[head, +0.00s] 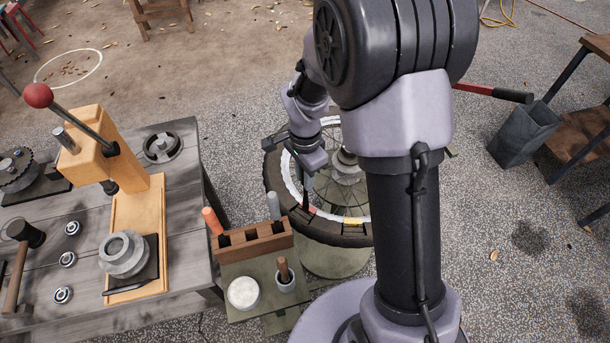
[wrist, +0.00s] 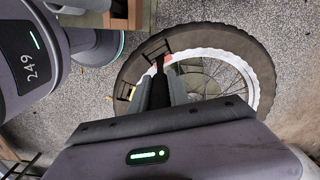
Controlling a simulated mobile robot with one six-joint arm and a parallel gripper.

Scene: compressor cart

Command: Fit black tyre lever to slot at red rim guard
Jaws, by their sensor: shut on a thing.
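My gripper (wrist: 161,88) is shut on the black tyre lever (wrist: 160,92), whose dark shaft shows between the grey fingers. The lever's tip points toward the red rim guard (wrist: 168,58) on the wheel rim, beside a black slot frame (wrist: 155,50). I cannot tell whether the tip touches or enters the slot. In the head view, my gripper (head: 307,180) is over the near-left part of the spoked wheel (head: 275,185), and the red guard (head: 309,209) shows just below it. The lever is hard to make out there.
A second black frame (wrist: 124,90) sits farther round the tyre. A wooden tool rack (head: 255,243), with orange and grey handles, stands close to the wheel's near left. A white tub (head: 243,293) is in front. The workbench (head: 185,235) fills the left. Floor beyond is mostly clear.

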